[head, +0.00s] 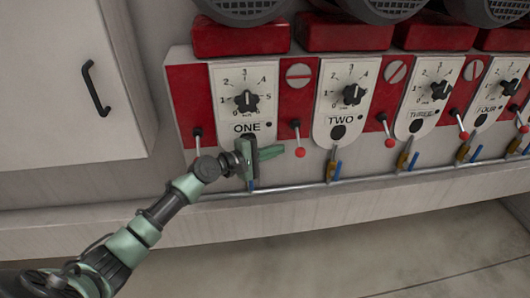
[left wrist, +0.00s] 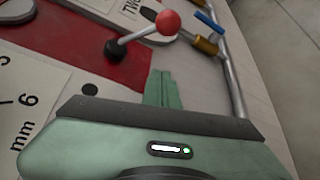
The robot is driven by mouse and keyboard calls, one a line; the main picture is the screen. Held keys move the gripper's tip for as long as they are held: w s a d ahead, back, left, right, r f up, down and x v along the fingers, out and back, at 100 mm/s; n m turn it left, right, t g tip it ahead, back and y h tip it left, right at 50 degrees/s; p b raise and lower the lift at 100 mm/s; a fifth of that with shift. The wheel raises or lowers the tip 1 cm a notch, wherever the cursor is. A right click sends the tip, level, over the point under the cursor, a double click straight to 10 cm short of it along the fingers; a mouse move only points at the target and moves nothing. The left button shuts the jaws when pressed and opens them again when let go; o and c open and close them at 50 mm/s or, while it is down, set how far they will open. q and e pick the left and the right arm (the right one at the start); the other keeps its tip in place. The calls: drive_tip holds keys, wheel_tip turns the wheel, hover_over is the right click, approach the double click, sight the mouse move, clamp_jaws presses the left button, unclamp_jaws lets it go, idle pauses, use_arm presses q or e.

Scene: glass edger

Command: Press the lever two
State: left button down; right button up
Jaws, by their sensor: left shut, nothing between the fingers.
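The lever beside the plate marked TWO (head: 340,120) has a red ball knob (head: 298,152) on a thin metal rod and a black base. It stands on the red panel between the ONE and TWO plates and points down. In the left wrist view the lever's red knob (left wrist: 168,22) and black base (left wrist: 114,50) show near the top. My left gripper (head: 272,152) is shut and empty in front of the lower part of the ONE plate. Its green fingers (left wrist: 162,88) point toward the lever, with a visible gap to the knob. My right gripper is in neither view.
Similar levers stand beside the THREE plate (head: 388,142) and the FOUR plate (head: 463,134). A metal pipe (head: 290,188) with blue-handled valves (head: 338,170) runs below the panel. A white cabinet door (head: 70,85) is at left. The floor in front is clear.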

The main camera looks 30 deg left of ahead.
sight(299, 145)
use_arm(q)
drive_tip(key=d+p, duration=0.1)
drive_tip(key=d, duration=0.1)
drive_tip(key=d+p, duration=0.2)
drive_tip(key=shift+r, duration=0.4)
drive_tip(key=shift+r, duration=0.1)
